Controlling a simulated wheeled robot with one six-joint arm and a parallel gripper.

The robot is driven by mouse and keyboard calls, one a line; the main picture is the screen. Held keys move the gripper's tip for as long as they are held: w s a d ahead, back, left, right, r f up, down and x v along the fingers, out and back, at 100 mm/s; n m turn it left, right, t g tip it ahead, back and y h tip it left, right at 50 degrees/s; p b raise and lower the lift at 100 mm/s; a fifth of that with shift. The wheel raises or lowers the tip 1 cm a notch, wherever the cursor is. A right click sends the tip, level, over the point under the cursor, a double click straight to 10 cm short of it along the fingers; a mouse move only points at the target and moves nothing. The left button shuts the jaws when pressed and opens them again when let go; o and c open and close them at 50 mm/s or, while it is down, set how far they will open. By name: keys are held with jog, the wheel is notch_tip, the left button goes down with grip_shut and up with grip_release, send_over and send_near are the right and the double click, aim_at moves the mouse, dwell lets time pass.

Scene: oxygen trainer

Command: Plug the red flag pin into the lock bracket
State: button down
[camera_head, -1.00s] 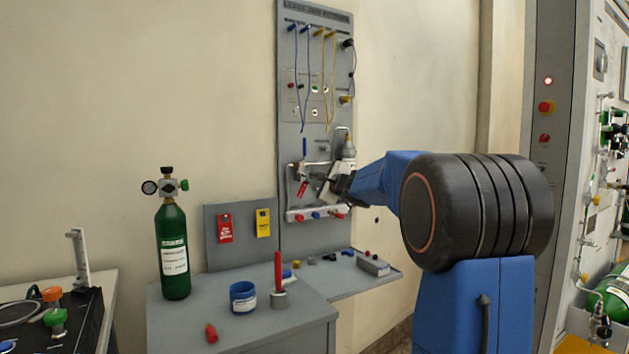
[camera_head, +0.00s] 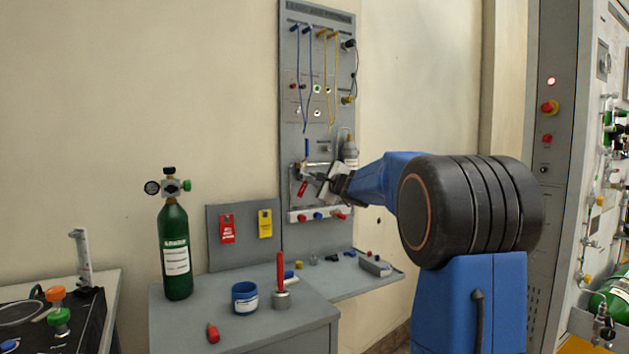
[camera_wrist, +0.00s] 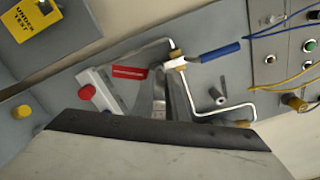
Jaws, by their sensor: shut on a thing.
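The red flag pin shows as a red flag (camera_head: 302,188) at the tip of my gripper (camera_head: 317,178), in front of the grey wall panel. In the wrist view the flag (camera_wrist: 130,72) lies just left of my gripper's fingers (camera_wrist: 163,88), which are shut on the pin. The pin's shaft is hidden. A blue-handled valve (camera_wrist: 215,53) with bent silver tubing sits right of the fingertips. A small grey piece with a dark hole (camera_wrist: 218,96) sits below the handle; I cannot tell whether it is the lock bracket.
A white rail (camera_head: 318,215) with red and blue knobs is below the gripper. A grey-topped bottle (camera_head: 350,152) stands close to the right. A green cylinder (camera_head: 175,250), a blue cup (camera_head: 243,297) and a red-handled tool (camera_head: 280,275) stand on the bench.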

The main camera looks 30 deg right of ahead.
jog(key=shift+w, duration=1.25)
jog(key=c, duration=1.7)
grip_release()
jog(key=s, duration=1.7)
jog(key=shift+s+d, duration=0.2)
jog(key=shift+d, duration=0.05)
jog(key=shift+a, duration=0.1)
